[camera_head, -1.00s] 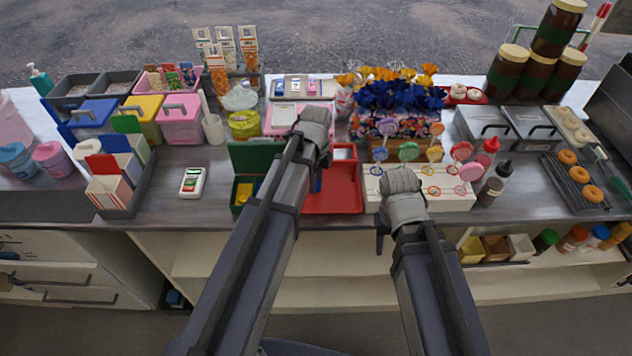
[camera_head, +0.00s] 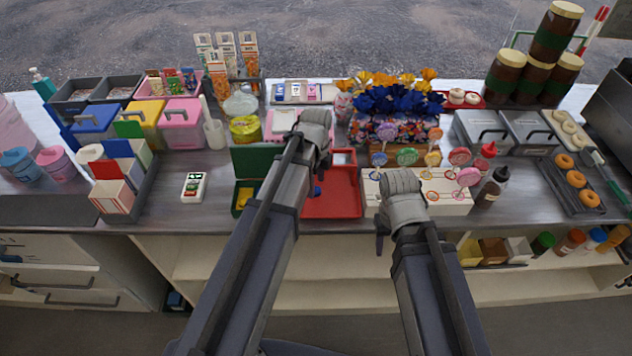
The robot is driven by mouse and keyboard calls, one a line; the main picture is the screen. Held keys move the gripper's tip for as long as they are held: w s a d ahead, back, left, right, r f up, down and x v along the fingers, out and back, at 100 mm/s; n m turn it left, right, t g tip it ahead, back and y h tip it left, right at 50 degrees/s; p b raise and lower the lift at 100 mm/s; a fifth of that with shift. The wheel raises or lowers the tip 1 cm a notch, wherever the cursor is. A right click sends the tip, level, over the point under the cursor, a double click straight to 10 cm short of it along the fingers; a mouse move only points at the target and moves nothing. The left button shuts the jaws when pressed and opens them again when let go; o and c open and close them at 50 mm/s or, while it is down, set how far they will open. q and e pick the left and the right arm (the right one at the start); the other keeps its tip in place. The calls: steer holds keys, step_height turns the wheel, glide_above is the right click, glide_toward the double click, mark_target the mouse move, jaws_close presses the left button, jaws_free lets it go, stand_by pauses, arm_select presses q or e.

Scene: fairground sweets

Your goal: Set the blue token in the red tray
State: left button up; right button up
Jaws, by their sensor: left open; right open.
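The red tray (camera_head: 345,200) lies on the counter in the middle, partly hidden by my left arm. The blue token (camera_head: 317,191) shows as a small blue patch at the tray's left side, beside my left arm; it appears to lie on the tray floor. My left gripper (camera_head: 324,160) is above the tray's left part, open; its fingertips are mostly hidden by its own wrist. My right gripper (camera_head: 382,240) is open and empty, pointing down in front of the counter's edge, right of the tray.
A green box (camera_head: 247,190) with a yellow thing in it stands left of the tray. A white lollipop stand (camera_head: 450,200) is to the right. A white and green device (camera_head: 194,186) lies on the left. Bare counter (camera_head: 220,200) lies between the device and the green box.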

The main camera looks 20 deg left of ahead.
mark_target(316, 190)
arm_select(q)
step_height(316, 190, up, 10)
steer(key=r+p, duration=0.1)
steer(key=p, duration=0.9)
steer(key=s+d+n+y, duration=0.1)
steer(key=s+d+n, duration=0.9)
steer(key=s+n, duration=0.5)
steer(key=shift+d+f+n, duration=0.25)
steer(key=shift+d+n, duration=0.1)
steer(key=shift+n, duration=0.25)
